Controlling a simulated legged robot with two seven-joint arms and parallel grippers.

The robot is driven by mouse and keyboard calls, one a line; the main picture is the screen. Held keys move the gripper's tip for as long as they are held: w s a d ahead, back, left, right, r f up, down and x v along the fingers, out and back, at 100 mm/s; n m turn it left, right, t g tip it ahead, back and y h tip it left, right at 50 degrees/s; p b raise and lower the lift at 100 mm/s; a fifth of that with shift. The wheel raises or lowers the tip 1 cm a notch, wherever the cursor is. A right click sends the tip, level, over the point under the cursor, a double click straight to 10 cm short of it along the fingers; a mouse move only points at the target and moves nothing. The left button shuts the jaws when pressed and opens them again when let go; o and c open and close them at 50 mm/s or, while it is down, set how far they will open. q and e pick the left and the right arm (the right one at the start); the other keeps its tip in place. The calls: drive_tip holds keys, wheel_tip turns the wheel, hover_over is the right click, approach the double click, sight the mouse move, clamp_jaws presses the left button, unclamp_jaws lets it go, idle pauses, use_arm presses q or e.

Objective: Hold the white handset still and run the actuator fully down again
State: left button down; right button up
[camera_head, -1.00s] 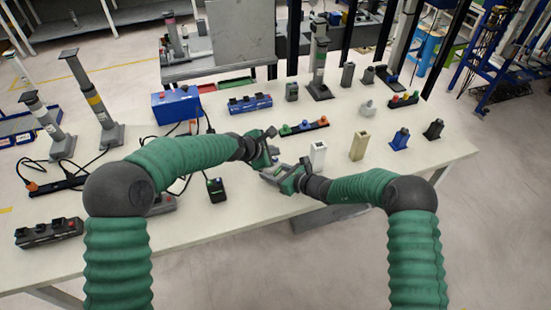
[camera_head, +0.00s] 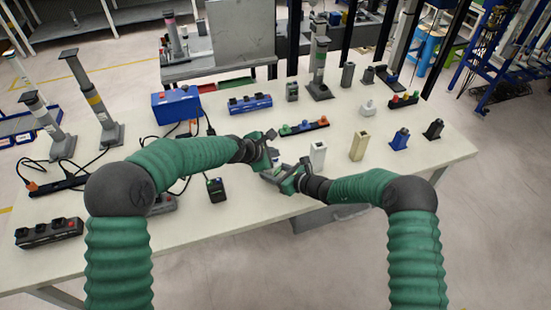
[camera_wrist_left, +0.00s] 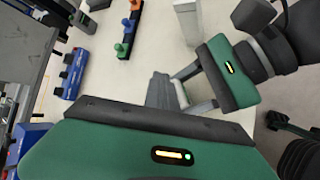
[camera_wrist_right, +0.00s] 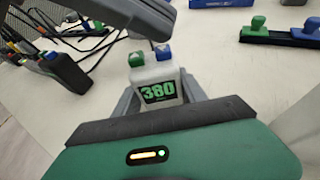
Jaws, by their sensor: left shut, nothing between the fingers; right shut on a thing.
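The white handset (camera_wrist_right: 158,85) has a dark label reading 380 in green, with a green and a blue button on top. My right gripper (camera_head: 272,173) is shut on it, a finger on each side, above the front of the table. My left gripper (camera_head: 272,163) is shut and empty, close to the right one. In the right wrist view the left gripper (camera_wrist_right: 150,25) hangs just above the buttons; whether it touches them I cannot tell. Grey column actuators stand at the left (camera_head: 95,98) and back (camera_head: 319,65); which one belongs to the handset I cannot tell.
A blue box (camera_head: 176,104) with cables stands at the back left. A black handset (camera_head: 216,190) lies left of my grippers. A strip with coloured knobs (camera_head: 304,127), a white block (camera_head: 318,156) and a beige block (camera_head: 359,146) stand nearby.

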use_arm(q)
drive_tip(key=shift+f, duration=0.5)
idle(2.5)
drive_tip(key=shift+r, duration=0.1)
idle(0.9)
drive_tip(key=shift+r, duration=0.8)
wheel_tip(320, 180, up, 5)
drive_tip(key=shift+r, duration=0.1)
idle(0.6)
use_arm(e)
drive_tip(key=o, duration=1.6)
drive_tip(key=shift+c, duration=0.2)
